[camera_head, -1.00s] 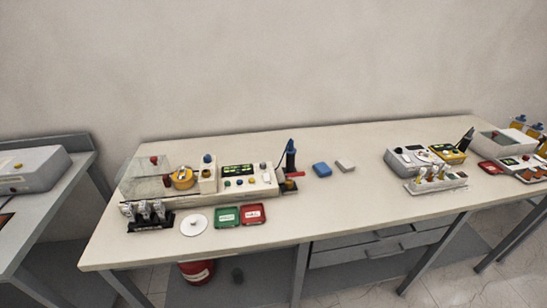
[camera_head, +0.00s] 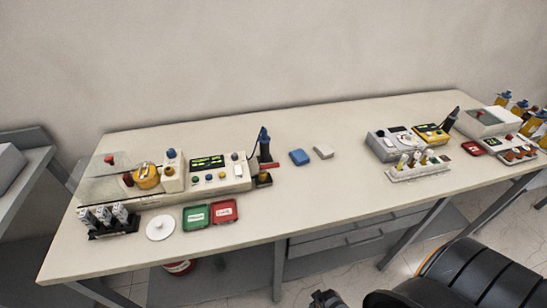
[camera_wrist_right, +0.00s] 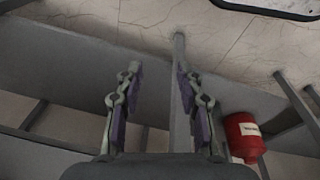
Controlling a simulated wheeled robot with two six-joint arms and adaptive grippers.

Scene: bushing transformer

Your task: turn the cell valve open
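The test device (camera_head: 205,178) stands on the left half of the bench, with a clear-covered section (camera_head: 100,180), a yellow round part (camera_head: 147,176), buttons and a lit display. Red knobs show on its cover (camera_head: 110,159) and beside the yellow part (camera_head: 128,180); I cannot tell which part is the cell valve. In the right wrist view my right gripper (camera_wrist_right: 157,70) is open and empty, below the bench level. My right arm enters the head view at the lower right, well apart from the device. My left gripper is not in view.
Green (camera_head: 197,217) and red (camera_head: 224,212) trays, a white disc (camera_head: 160,227) and a vial rack (camera_head: 112,222) stand before the device. A second instrument (camera_head: 390,146) stands at right. A red canister (camera_wrist_right: 243,138) is under the bench. The bench middle is fairly clear.

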